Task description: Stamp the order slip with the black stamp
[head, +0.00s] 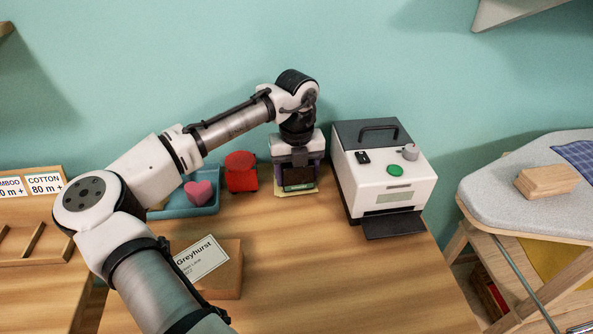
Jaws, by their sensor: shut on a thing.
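My gripper (298,178) points down at the back middle of the wooden table. The stamp is upright. A pale cream sheet or pad (306,193) shows under and around its lower edge. I cannot tell whether the stamp touches it, or whether it is the order slip. A white card reading "Greyhurst" (200,258) lies on a wooden block (229,279) at the front left, partly hidden by my arm.
A red object (240,172) stands left of my gripper. Beside it, a blue tray (180,211) holds a pink heart (198,192). A white machine (380,172) with a green button stands close on the right. The table front (345,285) is clear. An ironing board (500,205) stands far right.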

